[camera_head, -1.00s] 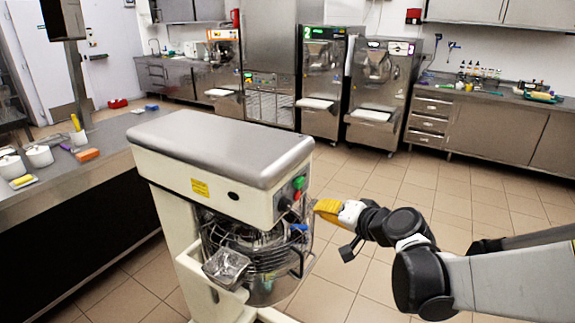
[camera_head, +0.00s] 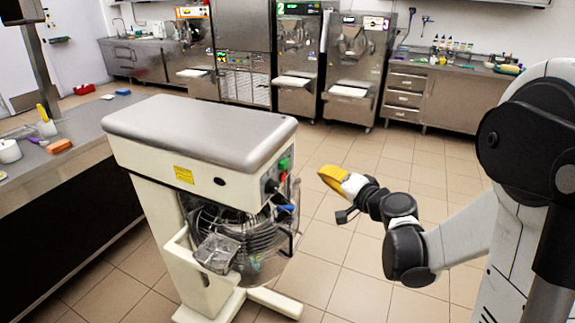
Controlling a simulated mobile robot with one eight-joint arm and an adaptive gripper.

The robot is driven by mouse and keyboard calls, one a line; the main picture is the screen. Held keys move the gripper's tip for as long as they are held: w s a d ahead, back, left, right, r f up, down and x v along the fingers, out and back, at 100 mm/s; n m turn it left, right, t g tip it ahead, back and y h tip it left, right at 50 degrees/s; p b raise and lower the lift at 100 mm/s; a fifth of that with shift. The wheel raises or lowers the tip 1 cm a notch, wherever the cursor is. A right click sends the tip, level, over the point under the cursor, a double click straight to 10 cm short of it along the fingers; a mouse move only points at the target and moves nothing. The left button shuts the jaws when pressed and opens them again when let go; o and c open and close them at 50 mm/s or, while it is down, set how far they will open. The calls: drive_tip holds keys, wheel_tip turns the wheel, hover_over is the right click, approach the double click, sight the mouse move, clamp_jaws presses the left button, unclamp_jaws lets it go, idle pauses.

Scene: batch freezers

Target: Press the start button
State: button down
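The green start button (camera_head: 284,164) is on the front control panel of the cream floor-standing mixer (camera_head: 183,175), near its top right corner. A dark knob or button (camera_head: 271,186) sits just below it. My gripper (camera_head: 322,173) has yellow fingers and points left toward the panel. It is to the right of the button, with a clear gap between them, and touches nothing. The fingers look together, but their edge-on angle hides whether there is a gap between them.
The mixer's wire guard and bowl (camera_head: 232,235) are below the panel, with a blue handle (camera_head: 287,208) sticking out. A dark-sided counter (camera_head: 60,185) stands at left. Steel freezers (camera_head: 352,65) line the back wall. The tiled floor (camera_head: 440,165) between is clear.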

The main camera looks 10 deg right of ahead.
sight(284, 164)
drive_tip(key=w+a, duration=0.4)
drive_tip(key=a, duration=0.2)
drive_tip(key=shift+w, duration=0.25)
drive_tip(key=shift+a, duration=0.15)
idle(1.2)
drive_tip(key=shift+w+a, duration=0.25)
drive_tip(key=shift+a, duration=0.05)
